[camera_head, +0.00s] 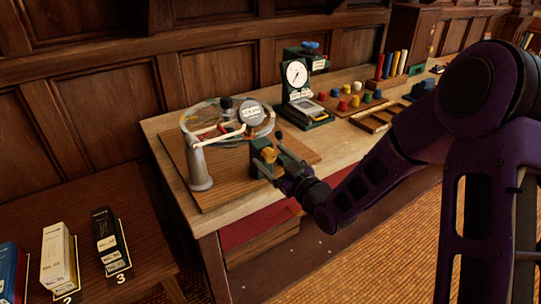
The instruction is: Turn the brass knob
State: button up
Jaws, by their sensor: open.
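The brass knob (269,155) is a small yellow-gold piece on the front of a dark green block (258,146). The block stands at the front edge of a wooden board (222,192) on the workbench. My gripper (267,154) reaches in from the right, right at the knob. Its fingers are open, and the knob shows between them in the camera_head view. I cannot tell whether either finger touches the knob. My gripper hides part of the block.
Behind the block stands an apparatus with a clear ring, a white arm and a grey post (198,168). A dial gauge (297,75) on a green stand is behind to the right. Numbered boxes (58,255) are lower left.

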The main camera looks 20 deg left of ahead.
grip_shut()
dwell(0.4)
